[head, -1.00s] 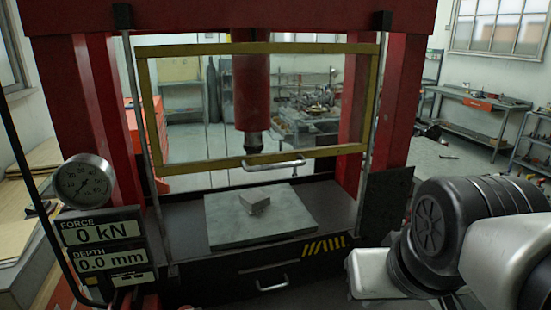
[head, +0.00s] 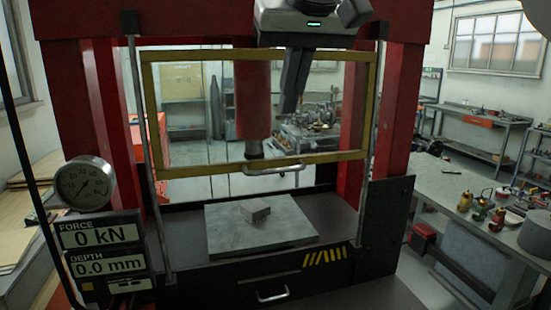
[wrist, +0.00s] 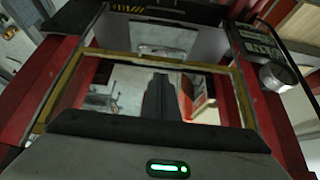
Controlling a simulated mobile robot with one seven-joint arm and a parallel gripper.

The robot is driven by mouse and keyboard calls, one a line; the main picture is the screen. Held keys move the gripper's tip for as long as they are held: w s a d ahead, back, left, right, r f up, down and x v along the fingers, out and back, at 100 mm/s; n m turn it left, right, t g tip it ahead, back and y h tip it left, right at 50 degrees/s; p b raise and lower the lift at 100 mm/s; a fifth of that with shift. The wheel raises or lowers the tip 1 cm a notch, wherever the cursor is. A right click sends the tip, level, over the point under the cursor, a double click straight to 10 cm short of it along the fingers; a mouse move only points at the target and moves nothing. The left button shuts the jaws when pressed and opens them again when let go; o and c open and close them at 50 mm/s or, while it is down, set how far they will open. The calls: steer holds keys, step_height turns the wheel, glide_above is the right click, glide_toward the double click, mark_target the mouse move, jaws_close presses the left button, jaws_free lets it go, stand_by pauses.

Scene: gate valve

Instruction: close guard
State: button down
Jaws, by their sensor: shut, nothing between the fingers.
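The guard (head: 330,158) is a clear pane in a yellow frame, held between two upright rods on the front of the red press. It is raised, with an open gap between its lower edge and the press bed. Its metal handle (head: 273,170) is on the lower bar. The guard frame (wrist: 72,88) also shows in the wrist view, upside down. My gripper (head: 288,108) hangs down from the top, fingers shut and empty, overlapping the upper pane and well above the handle. Its fingers also show in the wrist view (wrist: 163,84). I cannot tell whether they touch the pane.
A small grey block (head: 255,212) lies on a grey plate (head: 230,238) on the press bed, below the ram (head: 253,105). A drawer handle (head: 272,294) sticks out below. A gauge (head: 86,183) and display (head: 103,250) stand at left. A bench (head: 455,195) is at right.

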steer(key=b, duration=0.1)
glide_toward(277, 152)
steer(key=shift+w+a+f, duration=0.1)
steer(key=shift+a+f, duration=0.8)
steer(key=shift+f, duration=0.3)
step_height(277, 152, down, 3)
steer(key=shift+r+b, duration=0.2)
steer(key=shift+b, duration=0.1)
steer(key=shift+s+d+f, duration=0.1)
steer(key=shift+s+f, duration=0.1)
steer(key=shift+f, duration=0.6)
step_height(277, 152, down, 26)
steer(key=b, duration=1.8)
steer(key=shift+s, duration=0.15)
